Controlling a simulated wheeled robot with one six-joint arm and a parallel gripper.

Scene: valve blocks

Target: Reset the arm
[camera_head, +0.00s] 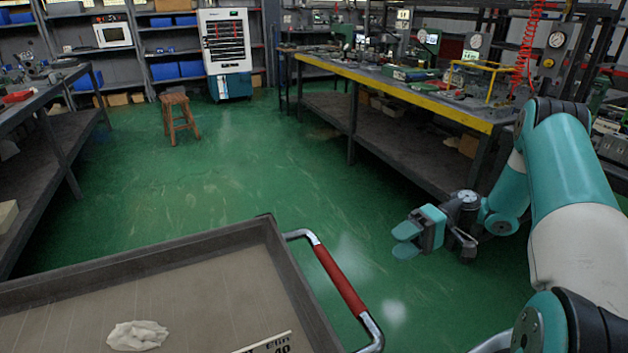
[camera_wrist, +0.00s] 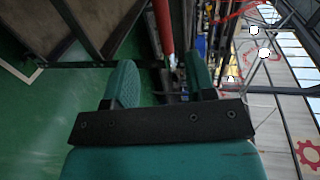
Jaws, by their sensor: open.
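My gripper (camera_head: 406,239) is at the right of the head view, held above the green floor to the right of the cart's red handle. Its two teal fingers are apart and nothing is between them. In the wrist view my gripper (camera_wrist: 160,85) also shows its fingers spread and empty. My teal and white arm reaches in from the right edge of the head view.
A grey cart (camera_head: 200,245) with a red handle (camera_head: 340,281) stands in front, holding a white crumpled cloth (camera_head: 137,335). A yellow-edged workbench (camera_head: 400,92) runs along the right. A wooden stool (camera_head: 179,118) stands at the back. The green floor between is clear.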

